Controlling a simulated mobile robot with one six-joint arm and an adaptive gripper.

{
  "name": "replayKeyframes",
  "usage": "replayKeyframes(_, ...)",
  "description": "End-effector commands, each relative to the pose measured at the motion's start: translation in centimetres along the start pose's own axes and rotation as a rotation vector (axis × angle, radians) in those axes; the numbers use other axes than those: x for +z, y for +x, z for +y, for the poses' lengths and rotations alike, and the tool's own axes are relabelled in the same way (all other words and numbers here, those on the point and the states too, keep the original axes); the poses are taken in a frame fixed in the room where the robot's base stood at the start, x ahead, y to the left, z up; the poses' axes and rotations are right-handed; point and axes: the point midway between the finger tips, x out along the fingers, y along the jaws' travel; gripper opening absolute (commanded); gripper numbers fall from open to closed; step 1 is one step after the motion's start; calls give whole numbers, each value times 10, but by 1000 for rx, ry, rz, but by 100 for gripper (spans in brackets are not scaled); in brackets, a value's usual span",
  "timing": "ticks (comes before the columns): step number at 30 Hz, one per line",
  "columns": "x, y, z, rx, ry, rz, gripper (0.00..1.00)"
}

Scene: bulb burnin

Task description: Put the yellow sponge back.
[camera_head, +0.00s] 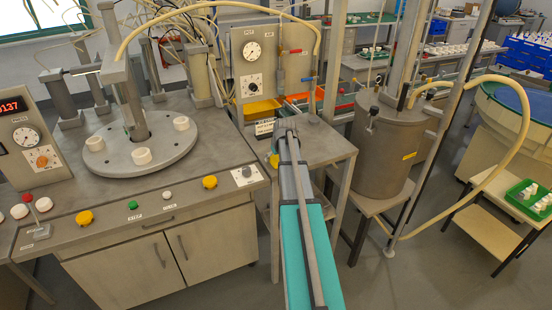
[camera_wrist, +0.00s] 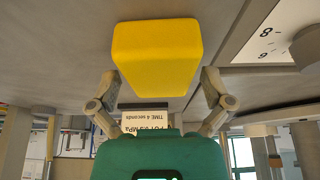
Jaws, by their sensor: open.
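The yellow sponge (camera_wrist: 157,50) is a plain yellow block, resting on a grey surface that appears at the top of the inverted wrist view. My gripper (camera_wrist: 158,82) is open, with one finger on each side of the sponge's near end. Small gaps seem to show between the fingers and the sponge. In the head view my gripper (camera_head: 287,128) is over the small grey side table (camera_head: 325,150), below the gauge panel. Only a small yellow patch of the sponge (camera_head: 273,160) shows there, left of my arm; the rest is hidden.
A white label (camera_wrist: 145,122) stands just beyond the gripper. The workbench with a round plate (camera_head: 110,160) is at left; a metal tank (camera_head: 385,145) is at right.

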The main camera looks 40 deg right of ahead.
Motion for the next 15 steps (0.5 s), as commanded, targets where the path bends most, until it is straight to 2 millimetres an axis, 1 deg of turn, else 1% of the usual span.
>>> replayKeyframes(8,-1,-12,0,0,0,0,100)
replayKeyframes(15,-2,-32,0,0,0,0,100)
